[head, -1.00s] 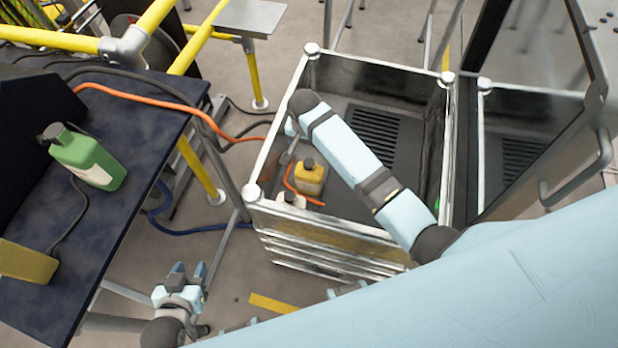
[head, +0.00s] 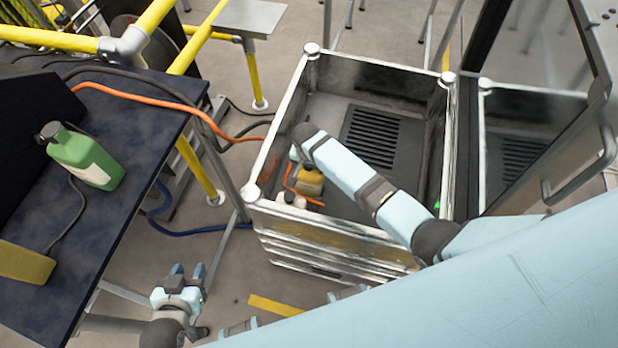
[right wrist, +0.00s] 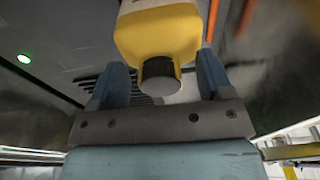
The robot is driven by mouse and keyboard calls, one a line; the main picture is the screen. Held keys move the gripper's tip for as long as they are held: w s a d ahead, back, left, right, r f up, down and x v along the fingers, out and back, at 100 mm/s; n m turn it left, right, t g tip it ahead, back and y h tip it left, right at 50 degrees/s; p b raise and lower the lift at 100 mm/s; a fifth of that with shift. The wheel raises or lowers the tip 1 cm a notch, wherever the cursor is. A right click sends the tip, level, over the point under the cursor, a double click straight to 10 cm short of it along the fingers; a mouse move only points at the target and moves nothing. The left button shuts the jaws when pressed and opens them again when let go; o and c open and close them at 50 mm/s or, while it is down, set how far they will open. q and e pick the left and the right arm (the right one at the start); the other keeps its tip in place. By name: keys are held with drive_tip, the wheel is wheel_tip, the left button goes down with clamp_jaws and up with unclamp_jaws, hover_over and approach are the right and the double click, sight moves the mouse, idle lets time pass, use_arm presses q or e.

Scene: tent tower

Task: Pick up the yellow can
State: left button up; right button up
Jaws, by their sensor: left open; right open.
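The yellow can (head: 310,182) stands in the metal-framed bin (head: 345,213), near its left front corner. It has a dark cap, seen in the right wrist view, where the can (right wrist: 158,35) lies just beyond and between my fingertips. My right gripper (right wrist: 160,75) is open, with the cap between its two blue fingers; I see no grip on the can. In the head view my right forearm reaches down into the bin and partly covers the can. My left gripper (head: 187,270) is open and empty, low in front of the bin, left of it.
White bottles (head: 290,199) and an orange cable stand close to the can. The bin's walls and corner posts surround my right gripper. A dark table (head: 100,235) at left holds a green bottle (head: 85,158) and a yellow block (head: 25,262). The bin's slatted floor is otherwise clear.

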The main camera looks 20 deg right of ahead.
drive_tip(key=shift+r, duration=0.1)
clamp_jaws()
idle(0.3)
